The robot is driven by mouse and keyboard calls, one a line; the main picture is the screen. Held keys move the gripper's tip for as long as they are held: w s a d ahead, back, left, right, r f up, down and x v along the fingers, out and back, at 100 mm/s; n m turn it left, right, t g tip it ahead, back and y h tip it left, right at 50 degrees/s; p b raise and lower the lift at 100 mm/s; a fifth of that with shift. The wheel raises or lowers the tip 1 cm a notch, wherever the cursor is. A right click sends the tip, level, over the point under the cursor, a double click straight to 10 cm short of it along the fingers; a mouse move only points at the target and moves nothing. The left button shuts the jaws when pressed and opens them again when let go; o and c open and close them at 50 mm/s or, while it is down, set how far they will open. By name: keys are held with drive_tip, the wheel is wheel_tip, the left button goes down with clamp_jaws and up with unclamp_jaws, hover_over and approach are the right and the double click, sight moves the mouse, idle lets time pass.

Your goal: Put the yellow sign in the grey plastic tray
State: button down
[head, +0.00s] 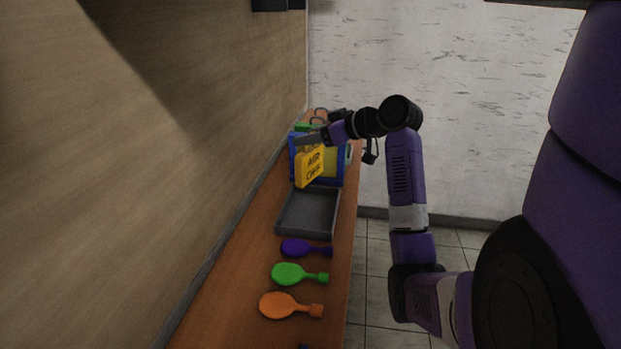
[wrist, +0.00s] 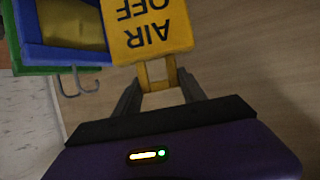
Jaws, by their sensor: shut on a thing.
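The yellow sign (head: 310,166) with dark lettering hangs below my gripper (head: 308,140) in the head view, a little above the far end of the grey plastic tray. In the wrist view the yellow sign (wrist: 148,28) reads "AIR OFF" upside down, and my gripper (wrist: 160,88) is shut on its narrow yellow handle. The grey plastic tray (head: 307,230) lies on the wooden counter on the near side of the sign, and it looks empty. The tray is not visible in the wrist view.
A blue-framed box with a yellow panel (head: 330,165) stands just behind the sign. Purple (head: 303,248), green (head: 290,274) and orange (head: 282,305) balloon-shaped pieces lie on the counter (head: 235,290) in front of the tray. A wall runs along the left.

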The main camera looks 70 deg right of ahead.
sight(314, 174)
wheel_tip(314, 174, down, 12)
drive_tip(key=shift+r+p, duration=0.1)
drive_tip(key=shift+p, duration=0.25)
drive_tip(key=c, duration=0.7)
unclamp_jaws()
drive_tip(key=shift+f, duration=0.2)
drive_tip(key=shift+o, duration=0.2)
drive_tip(key=shift+r, duration=0.25)
drive_tip(key=b+v, duration=0.1)
drive_tip(key=v, duration=1.1)
